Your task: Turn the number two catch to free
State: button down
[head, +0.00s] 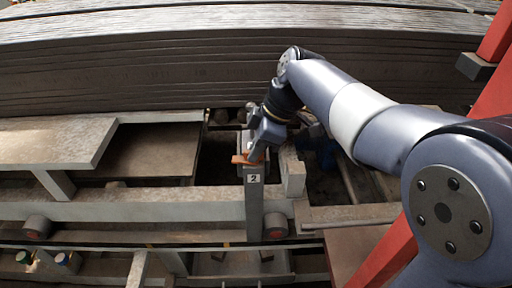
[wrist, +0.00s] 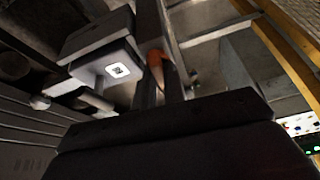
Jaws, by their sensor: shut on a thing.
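The number two catch is an orange lever (head: 241,160) at the top of a grey upright post (head: 254,210). My gripper (head: 255,154) reaches down from the upper right and is shut on the lever, whose orange end sticks out to the left. In the wrist view the orange lever (wrist: 155,58) shows between the two dark fingers, and a white number plate (wrist: 118,70) is on a grey block to the left. The fingers hide part of the lever.
A pale block (head: 292,172) stands close to the right of the post. Long grey beams (head: 150,205) run across the front, and a stack of long slats (head: 130,70) fills the back. A red frame member (head: 385,252) stands at the right.

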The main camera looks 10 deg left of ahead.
jog(key=shift+n+g, duration=0.3)
jog(key=shift+n, duration=0.4)
jog(key=c, duration=1.5)
grip_release()
jog(key=shift+r, duration=0.1)
jog(key=v, duration=1)
jog(key=shift+r, duration=0.3)
jog(key=x, duration=1)
jog(key=shift+f, duration=0.35)
jog(key=shift+m, duration=0.3)
